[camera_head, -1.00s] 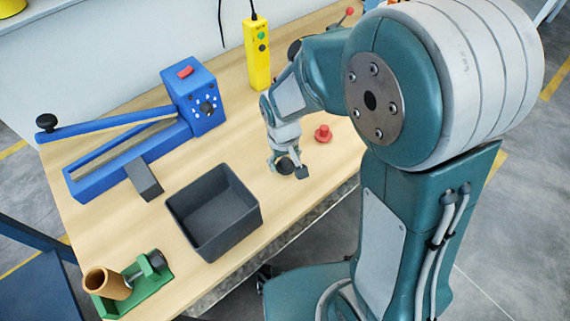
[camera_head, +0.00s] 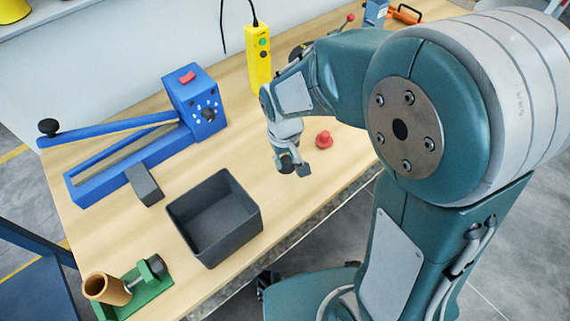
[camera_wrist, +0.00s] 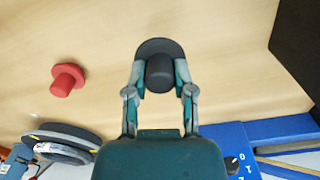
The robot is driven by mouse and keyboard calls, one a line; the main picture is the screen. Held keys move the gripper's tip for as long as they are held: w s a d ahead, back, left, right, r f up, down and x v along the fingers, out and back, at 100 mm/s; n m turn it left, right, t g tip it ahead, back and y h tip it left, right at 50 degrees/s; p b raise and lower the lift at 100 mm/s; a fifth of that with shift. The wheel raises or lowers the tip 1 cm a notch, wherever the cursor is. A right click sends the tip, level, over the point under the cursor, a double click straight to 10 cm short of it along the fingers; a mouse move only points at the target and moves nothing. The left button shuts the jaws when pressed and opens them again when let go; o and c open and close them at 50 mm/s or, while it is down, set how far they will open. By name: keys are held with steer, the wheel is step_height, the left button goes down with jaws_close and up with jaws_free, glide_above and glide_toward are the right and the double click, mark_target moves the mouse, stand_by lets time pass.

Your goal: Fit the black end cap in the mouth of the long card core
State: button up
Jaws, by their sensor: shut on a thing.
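My gripper (camera_head: 292,171) is shut on the black end cap (camera_wrist: 159,72), which shows in the wrist view with its plug between the fingertips and its wide flange beyond them. In the head view the black cap (camera_head: 286,161) is small and partly hidden by the fingers, above the bare wood right of the grey bin. The brown card core (camera_head: 105,289) lies tilted in a green clamp stand (camera_head: 148,293) at the table's near left corner. Its open mouth faces up and left. The core is far from my gripper.
An open dark grey bin (camera_head: 213,250) stands between my gripper and the core. A red cap (camera_head: 324,138) sits right of my gripper, also in the wrist view (camera_wrist: 67,79). A blue lever machine (camera_head: 197,104), a grey block (camera_head: 145,184) and a yellow pendant (camera_head: 257,55) stand farther back.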

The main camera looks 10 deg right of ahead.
steer(key=s+d+r, duration=0.1)
steer(key=s+r, duration=0.8)
steer(key=s, duration=0.4)
steer(key=shift+s+r, duration=0.35)
